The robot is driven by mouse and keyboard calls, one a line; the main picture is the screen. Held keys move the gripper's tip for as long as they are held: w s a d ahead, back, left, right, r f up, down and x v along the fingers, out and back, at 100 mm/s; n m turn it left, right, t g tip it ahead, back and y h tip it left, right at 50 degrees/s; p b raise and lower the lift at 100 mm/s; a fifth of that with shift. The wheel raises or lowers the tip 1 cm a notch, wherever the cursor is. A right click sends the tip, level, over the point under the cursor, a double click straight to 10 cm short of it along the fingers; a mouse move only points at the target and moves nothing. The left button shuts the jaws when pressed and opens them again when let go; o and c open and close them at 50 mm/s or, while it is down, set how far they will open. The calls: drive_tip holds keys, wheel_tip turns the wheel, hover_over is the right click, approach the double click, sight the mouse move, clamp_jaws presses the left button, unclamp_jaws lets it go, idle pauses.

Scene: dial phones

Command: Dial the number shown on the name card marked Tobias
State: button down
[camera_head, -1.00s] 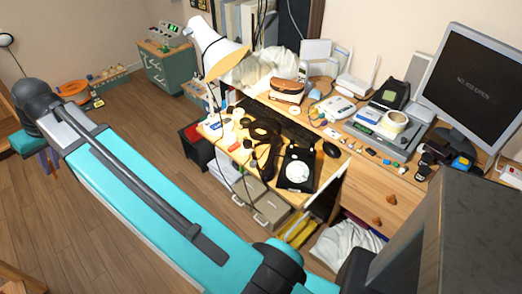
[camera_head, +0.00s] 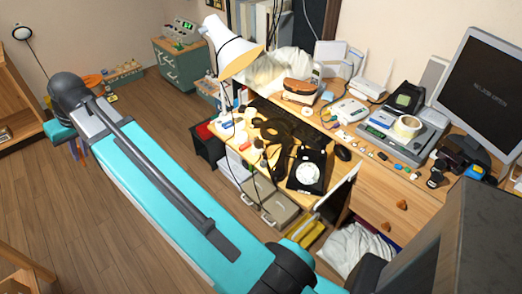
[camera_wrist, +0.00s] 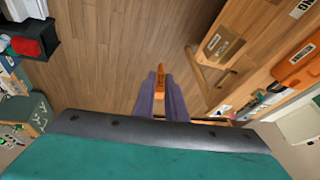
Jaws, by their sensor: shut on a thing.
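A black phone with a white round dial (camera_head: 307,173) lies on the front part of the desk. A dark shape beside it may be its handset or cord, but I cannot tell. No name card marked Tobias is readable in either view. My gripper (camera_head: 77,148) is far left of the desk, out over the floor, well apart from the phone. In the wrist view my gripper (camera_wrist: 161,92) has its purple fingers closed around a slim orange object (camera_wrist: 161,76), whose tip sticks out between them.
A teal cabinet (camera_head: 181,62) stands behind. The wood floor (camera_head: 60,215) at left is open.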

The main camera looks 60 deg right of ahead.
drive_tip(key=s+d+f+m+g+h+p, duration=0.15)
drive_tip(key=s+d+f+m, duration=0.3)
drive_tip(key=d, duration=0.65)
drive_tip(key=s+d+f+m+h, duration=0.25)
drive_tip(key=s+d+m, duration=0.25)
drive_tip(key=d, duration=0.6)
drive_tip(key=s+d+f+m+g+h+p, duration=0.15)
drive_tip(key=s+d+f+m, duration=0.35)
drive_tip(key=d, duration=0.6)
drive_tip(key=s+d+f+m+g, duration=0.1)
drive_tip(key=s+d+m, duration=0.4)
drive_tip(key=s, duration=0.6)
drive_tip(key=s+d+f+m+g+p, duration=0.1)
drive_tip(key=s+d+f+m+g, duration=0.1)
drive_tip(key=s+d+f+m, duration=0.2)
drive_tip(key=s+d+f+m+g, duration=0.2)
drive_tip(key=s+d+m, duration=0.4)
drive_tip(key=s, duration=1.2)
drive_tip(key=d+f, duration=0.1)
drive_tip(key=d, duration=0.2)
drive_tip(key=shift+s+d+f, duration=0.2)
drive_tip(key=shift+d+f, duration=0.05)
drive_tip(key=shift+f, duration=0.15)
